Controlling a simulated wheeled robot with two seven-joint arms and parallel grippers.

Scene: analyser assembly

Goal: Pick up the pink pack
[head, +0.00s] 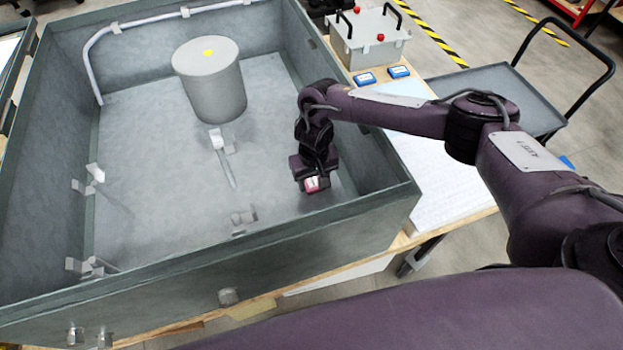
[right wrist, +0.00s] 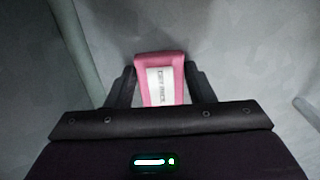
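The pink pack (head: 312,185), a small pink block with a white printed label, is at the right end of the large grey open-topped bin (head: 130,262). My right gripper (head: 316,181) reaches down over the bin's right wall to it. In the right wrist view, the pink pack (right wrist: 160,72) sits between the two dark fingers of my right gripper (right wrist: 162,75), which meet its sides. Its lower end is hidden by the gripper body. I cannot tell whether it touches the bin floor. My left gripper is not in view.
A grey cylinder (head: 212,85) with a yellow dot stands in the back of the bin. Several small clear fittings (head: 220,142) are on the bin floor. Two blue-white packs (head: 365,79) and a grey box with handles (head: 368,40) are beyond the right wall. A cart (head: 500,90) stands further right.

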